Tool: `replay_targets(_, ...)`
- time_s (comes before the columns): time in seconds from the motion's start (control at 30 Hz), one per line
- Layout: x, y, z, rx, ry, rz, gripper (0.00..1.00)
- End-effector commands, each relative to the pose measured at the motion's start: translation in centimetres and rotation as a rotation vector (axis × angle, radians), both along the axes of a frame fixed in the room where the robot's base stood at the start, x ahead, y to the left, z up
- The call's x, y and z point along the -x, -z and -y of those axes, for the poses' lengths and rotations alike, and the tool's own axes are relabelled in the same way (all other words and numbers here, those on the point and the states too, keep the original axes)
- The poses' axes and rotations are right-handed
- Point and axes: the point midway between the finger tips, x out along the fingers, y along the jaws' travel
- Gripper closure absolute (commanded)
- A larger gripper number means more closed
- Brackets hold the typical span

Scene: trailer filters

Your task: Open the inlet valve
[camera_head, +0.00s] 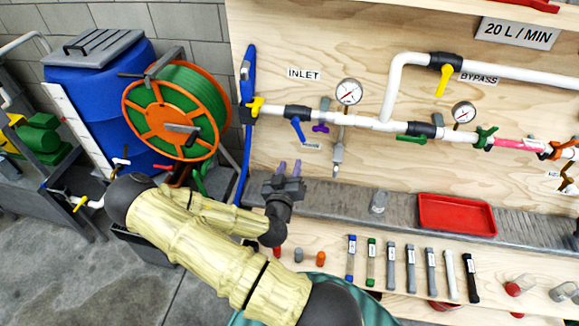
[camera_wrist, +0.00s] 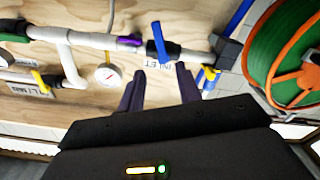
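The inlet valve sits on the white pipe below the INLET sign (camera_head: 304,74). It has a black body (camera_head: 297,112) and a blue lever (camera_head: 298,130) that hangs down, roughly across the pipe. In the wrist view, which is turned about upside down, the blue lever (camera_wrist: 158,40) points up from the body, ahead of my fingers. My gripper (camera_head: 289,168) is below the valve in the head view, with its purple fingers pointing up. In the wrist view my gripper (camera_wrist: 160,82) has its two fingers spread, with nothing between them. The fingers look apart from the lever.
A purple valve handle (camera_head: 321,128) and a pressure gauge (camera_head: 348,92) are right of the inlet valve. A yellow handle (camera_head: 255,106) and blue hose (camera_head: 246,150) are left, beside a green hose reel (camera_head: 184,105). A grey ledge (camera_head: 340,203) runs below.

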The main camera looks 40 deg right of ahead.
Motion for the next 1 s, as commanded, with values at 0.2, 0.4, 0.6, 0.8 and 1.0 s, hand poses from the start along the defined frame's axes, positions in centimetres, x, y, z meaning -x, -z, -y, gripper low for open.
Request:
replay_targets(0.2, 0.4, 1.1, 0.3, -0.082, 0.051, -0.028, 1.0)
replay_targets(0.4, 1.4, 4.2, -0.7, -0.336, 0.16, -0.137, 1.0)
replay_targets(0.6, 1.8, 6.4, -4.6, -0.618, 0.191, -0.299, 1.0)
replay_targets(0.8, 1.9, 5.8, -9.8, -0.84, 0.118, -0.473, 1.0)
replay_targets(1.0, 2.6, 2.7, -14.9, -0.971, -0.032, -0.654, 1.0)
